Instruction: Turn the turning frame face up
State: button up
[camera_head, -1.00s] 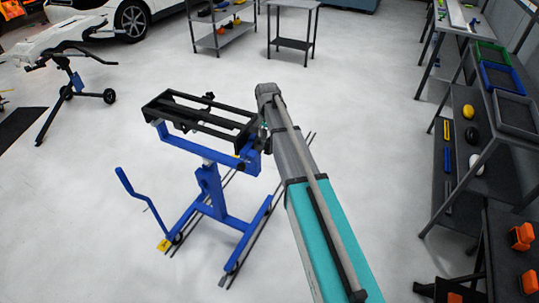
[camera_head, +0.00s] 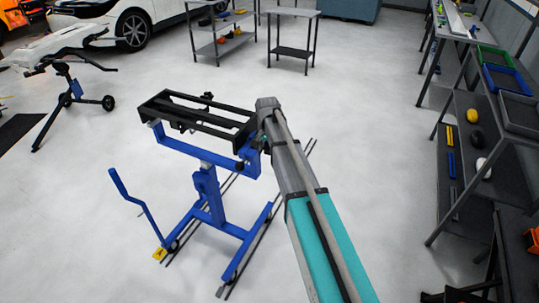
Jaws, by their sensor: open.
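The turning frame (camera_head: 200,118) is a black rectangular frame with rails, lying roughly level on top of a blue wheeled stand (camera_head: 208,190). I cannot tell which face is up. My arm reaches in from the lower right to the frame's right end. My gripper (camera_head: 262,141) is at that end, beside the blue upright, and is mostly hidden behind my arm's wrist. It is open, and its fingers cannot be made out. Whether it touches the frame cannot be seen.
The stand has a blue crank-like handle (camera_head: 135,200) at left and floor rails under its feet. A white panel on a trestle (camera_head: 72,90) stands at far left. Shelving (camera_head: 465,165) with tools and bins lines the right. Grey tables (camera_head: 291,45) and a white car are behind. Open floor lies between.

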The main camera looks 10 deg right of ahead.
jog(key=shift+f+b, duration=0.3)
jog(key=shift+f, duration=0.25)
